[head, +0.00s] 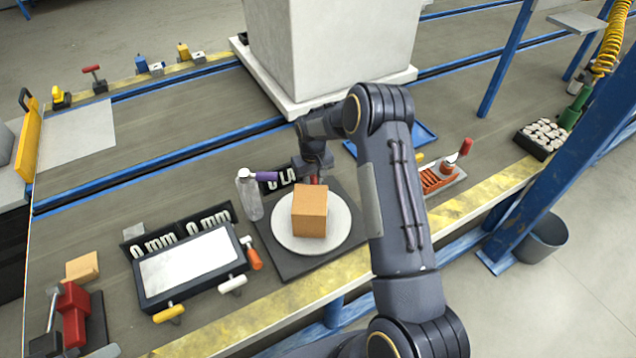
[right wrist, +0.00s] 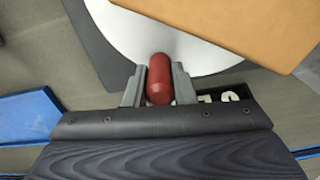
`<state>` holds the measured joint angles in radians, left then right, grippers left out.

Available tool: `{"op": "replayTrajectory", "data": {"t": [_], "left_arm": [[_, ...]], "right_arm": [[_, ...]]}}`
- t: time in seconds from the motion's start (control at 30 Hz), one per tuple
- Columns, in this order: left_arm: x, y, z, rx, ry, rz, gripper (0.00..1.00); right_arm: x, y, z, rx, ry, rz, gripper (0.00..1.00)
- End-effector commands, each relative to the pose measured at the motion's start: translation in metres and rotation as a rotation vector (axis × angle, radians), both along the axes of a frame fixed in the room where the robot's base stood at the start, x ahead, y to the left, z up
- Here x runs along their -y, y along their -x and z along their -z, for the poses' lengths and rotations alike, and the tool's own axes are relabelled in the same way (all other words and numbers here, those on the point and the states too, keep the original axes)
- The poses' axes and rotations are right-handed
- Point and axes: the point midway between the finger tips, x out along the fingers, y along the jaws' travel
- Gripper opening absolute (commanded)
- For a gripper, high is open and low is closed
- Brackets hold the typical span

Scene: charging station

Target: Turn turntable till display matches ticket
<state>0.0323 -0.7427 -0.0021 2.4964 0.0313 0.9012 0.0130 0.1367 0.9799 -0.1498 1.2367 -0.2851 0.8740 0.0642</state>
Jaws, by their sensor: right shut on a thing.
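The turntable is a white disc (head: 284,236) on a dark square base (head: 282,268). A tan box (head: 310,212) stands on it. My right gripper (head: 315,172) is at the far edge of the disc, behind the box. In the right wrist view its two fingers (right wrist: 158,88) are shut on a red rounded knob (right wrist: 160,75) beside the white disc (right wrist: 150,35). The box (right wrist: 245,25) is close by. A black display (head: 279,184) behind the disc shows white characters, partly hidden by the arm. I cannot make out a ticket. My left gripper is not in view.
A large grey block (head: 330,50) stands behind.

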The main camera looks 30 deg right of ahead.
Motion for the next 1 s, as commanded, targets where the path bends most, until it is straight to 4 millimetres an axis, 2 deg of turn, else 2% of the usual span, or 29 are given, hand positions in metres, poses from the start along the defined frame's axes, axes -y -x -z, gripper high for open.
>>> {"op": "replayTrajectory", "data": {"t": [0.6,1.0], "left_arm": [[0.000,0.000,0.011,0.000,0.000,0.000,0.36],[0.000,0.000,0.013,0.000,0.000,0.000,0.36]], "right_arm": [[-0.028,-0.012,0.000,0.002,-0.001,-0.303,0.00],[-0.039,-0.014,0.000,0.002,0.000,-0.430,0.00]]}}
